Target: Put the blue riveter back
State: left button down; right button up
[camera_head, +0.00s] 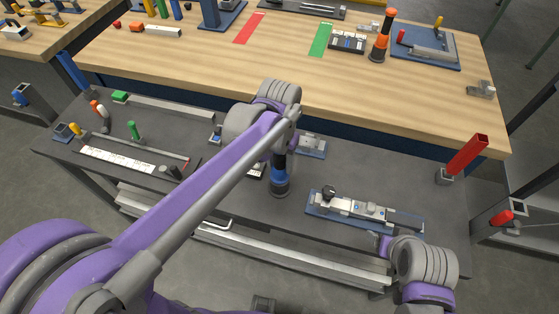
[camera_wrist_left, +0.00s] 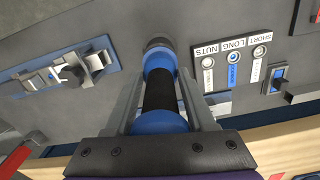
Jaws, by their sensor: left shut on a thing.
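The blue riveter (camera_head: 280,178), blue with a black grip and a dark round end, is upright over the dark grey lower bench. In the left wrist view the riveter (camera_wrist_left: 160,95) lies between the fingers of my left gripper (camera_wrist_left: 160,105), which is shut on it. I cannot tell whether its lower end touches the bench. A label board (camera_wrist_left: 233,75) marked NUTS, LONG and SHORT is beside it; my arm mostly hides this board in the head view. My right gripper (camera_head: 382,244) is low at the right, its jaws unclear.
A blue plate with a metal fixture (camera_head: 365,212) lies right of the riveter. A red post (camera_head: 466,157) stands at the bench's right end. An orange riveter (camera_head: 381,38) stands on the wooden bench behind. The grey surface around the riveter has some free room.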

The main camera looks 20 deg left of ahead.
pick_arm(q)
jog(key=shift+f, duration=0.4)
jog(key=shift+c, duration=2.2)
grip_release()
jog(key=shift+b, duration=0.3)
jog(key=shift+o, duration=1)
